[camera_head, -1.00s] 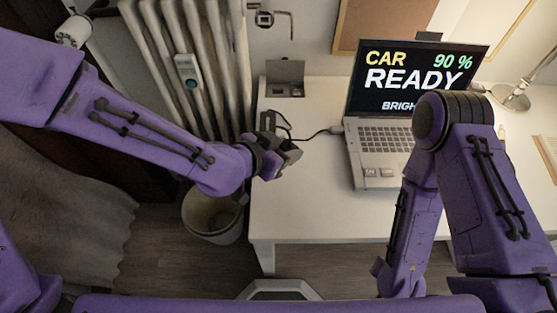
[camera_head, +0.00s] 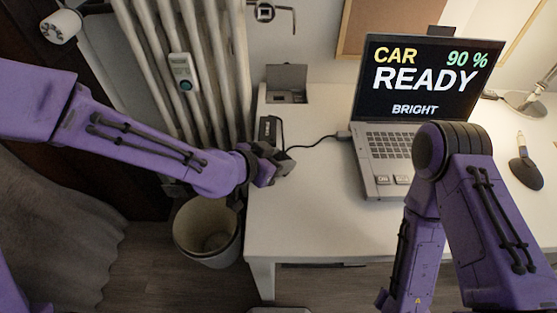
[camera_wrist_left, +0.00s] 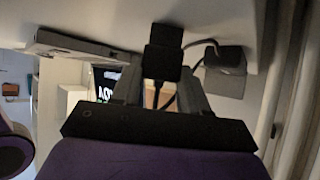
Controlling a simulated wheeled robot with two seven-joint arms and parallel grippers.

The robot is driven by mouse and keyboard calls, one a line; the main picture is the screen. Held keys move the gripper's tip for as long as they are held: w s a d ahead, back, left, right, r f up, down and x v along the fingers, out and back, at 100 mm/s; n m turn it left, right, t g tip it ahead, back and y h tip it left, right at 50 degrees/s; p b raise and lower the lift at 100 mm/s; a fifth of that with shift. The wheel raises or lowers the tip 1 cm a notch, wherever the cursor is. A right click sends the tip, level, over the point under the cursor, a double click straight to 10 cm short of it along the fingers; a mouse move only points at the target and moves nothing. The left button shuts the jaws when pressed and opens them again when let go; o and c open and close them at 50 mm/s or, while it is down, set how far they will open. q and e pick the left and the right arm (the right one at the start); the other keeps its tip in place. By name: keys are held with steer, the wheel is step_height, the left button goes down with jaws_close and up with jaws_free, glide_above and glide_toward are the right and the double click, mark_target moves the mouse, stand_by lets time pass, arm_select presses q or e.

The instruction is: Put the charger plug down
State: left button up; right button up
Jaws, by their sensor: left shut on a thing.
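The charger plug (camera_wrist_left: 162,60) is a small black block between the fingertips of my left gripper (camera_wrist_left: 160,88) in the left wrist view. The fingers are shut on it. In the head view, my left gripper (camera_head: 280,166) is over the left edge of the white desk (camera_head: 310,215), low near its top. The plug is mostly hidden there by the gripper. I cannot tell whether the plug touches the desk. A black cable (camera_head: 313,144) runs from near the gripper to the laptop (camera_head: 385,165). My right gripper is not in view.
A black block (camera_head: 270,130) lies just beyond the left gripper, and a grey box (camera_head: 287,84) stands at the desk's back left. A bin (camera_head: 207,232) and radiator (camera_head: 185,110) are left of the desk. The desk's front middle is clear.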

arm_select(q)
steer(key=o, duration=1.1)
steer(key=shift+f, duration=0.15)
steer(key=shift+a+r+p, duration=0.1)
steer(key=shift+r+p, duration=0.25)
steer(key=shift+r, duration=0.05)
steer(key=p+v, duration=1.1)
steer(key=p, duration=0.4)
steer(key=shift+s+a+r, duration=0.1)
steer(key=shift+s+a, duration=0.05)
steer(key=shift+s, duration=0.05)
